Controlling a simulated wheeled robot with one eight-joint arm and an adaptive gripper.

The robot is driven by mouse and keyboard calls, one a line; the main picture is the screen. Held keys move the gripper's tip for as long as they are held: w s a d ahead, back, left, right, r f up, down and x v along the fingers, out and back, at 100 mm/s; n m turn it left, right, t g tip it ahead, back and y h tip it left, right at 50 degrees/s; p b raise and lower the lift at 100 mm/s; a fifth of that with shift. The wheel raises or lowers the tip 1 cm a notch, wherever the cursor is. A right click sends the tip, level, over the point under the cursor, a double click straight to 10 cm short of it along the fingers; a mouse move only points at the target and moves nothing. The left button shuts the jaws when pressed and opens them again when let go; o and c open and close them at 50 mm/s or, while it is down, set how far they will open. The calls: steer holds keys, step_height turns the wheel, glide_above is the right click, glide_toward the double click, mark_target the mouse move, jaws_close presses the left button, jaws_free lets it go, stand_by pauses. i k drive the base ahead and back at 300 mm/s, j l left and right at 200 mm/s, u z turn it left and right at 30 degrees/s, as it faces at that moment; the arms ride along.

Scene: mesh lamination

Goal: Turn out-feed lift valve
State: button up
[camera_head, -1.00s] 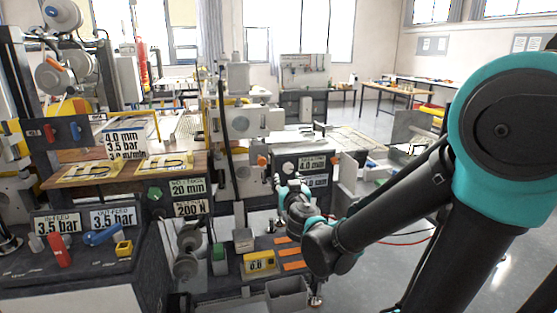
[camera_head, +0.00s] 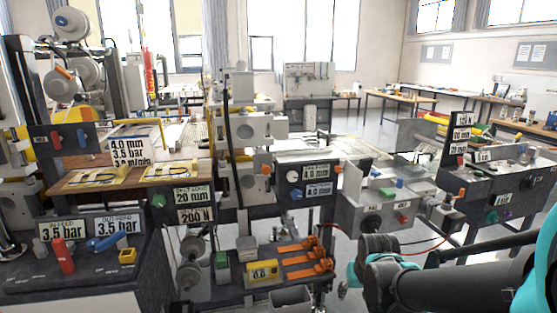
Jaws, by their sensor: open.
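In the head view, a panel at the lower left has a red lever (camera_head: 63,254) under an in-feed sign (camera_head: 62,230) reading 3.5 bar. Beside it a blue lever (camera_head: 106,242) lies tilted under an out-feed sign (camera_head: 110,225) reading 3.5 bar. Another red lever (camera_head: 56,139) and blue lever (camera_head: 81,136) stand on a dark panel above, at the far left. I cannot tell from the picture which blue lever is the lift valve. My arm enters from the lower right, far from all these levers. My gripper is not visible.
A yellow block (camera_head: 127,257) sits beside the blue lever. A machine frame with a green knob (camera_head: 158,201) and a tray of orange clamps (camera_head: 306,257) stands between the levers and my arm. A control console (camera_head: 489,187) stands at the right. Open floor shows behind.

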mark_target(120, 238)
steer(key=u, duration=1.7)
